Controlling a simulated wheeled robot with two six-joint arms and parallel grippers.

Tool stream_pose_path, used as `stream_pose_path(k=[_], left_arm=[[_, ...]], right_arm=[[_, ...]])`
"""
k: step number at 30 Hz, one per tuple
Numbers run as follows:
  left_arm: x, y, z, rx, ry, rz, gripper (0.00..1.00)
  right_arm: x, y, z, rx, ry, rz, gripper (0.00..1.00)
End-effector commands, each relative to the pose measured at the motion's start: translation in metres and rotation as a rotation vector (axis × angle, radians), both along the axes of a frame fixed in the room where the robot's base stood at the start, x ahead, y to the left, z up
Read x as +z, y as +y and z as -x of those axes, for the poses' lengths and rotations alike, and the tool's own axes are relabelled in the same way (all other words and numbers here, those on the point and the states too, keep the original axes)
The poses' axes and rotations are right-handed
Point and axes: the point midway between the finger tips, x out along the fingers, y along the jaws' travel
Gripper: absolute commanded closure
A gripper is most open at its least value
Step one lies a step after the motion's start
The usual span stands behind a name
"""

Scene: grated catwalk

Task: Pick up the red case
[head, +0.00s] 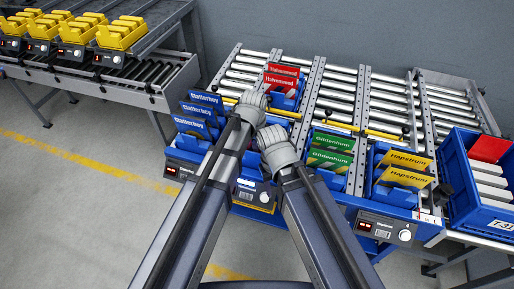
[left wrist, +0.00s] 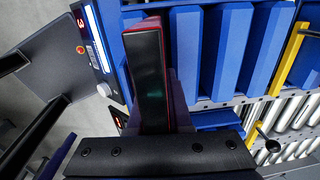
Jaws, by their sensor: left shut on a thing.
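A red case (left wrist: 148,23) shows in the left wrist view as thin red edges around a dark finger; the finger hides most of its face. My left gripper (head: 254,97) is shut on it, low among blue bin parts. In the head view, red cases (head: 283,70) with white lettering lean in a blue holder, just up and right of my left gripper. I cannot tell in the head view which of them is held.
Blue cases (head: 205,97) stand to the left, green cases (head: 333,141) and yellow cases (head: 409,160) to the right. A blue crate (head: 477,210) with red and white items is at far right. Yellow bins (head: 121,33) sit on another conveyor. Bare rollers (head: 340,85) lie behind.

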Motion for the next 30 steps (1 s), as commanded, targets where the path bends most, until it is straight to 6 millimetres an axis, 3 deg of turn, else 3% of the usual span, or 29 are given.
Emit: stream_pose_path(k=[8,14,30], left_arm=[[0.002,0.000,0.000,0.000,0.000,0.000,1.00],[0.015,0.000,0.000,0.000,0.000,0.000,1.00],[0.093,0.000,0.000,0.000,0.000,0.000,1.00]], right_arm=[[0.002,0.000,0.000,0.000,0.000,0.000,0.50],[0.015,0.000,0.000,0.000,0.000,0.000,0.50],[0.093,0.000,0.000,0.001,0.000,0.000,0.50]])
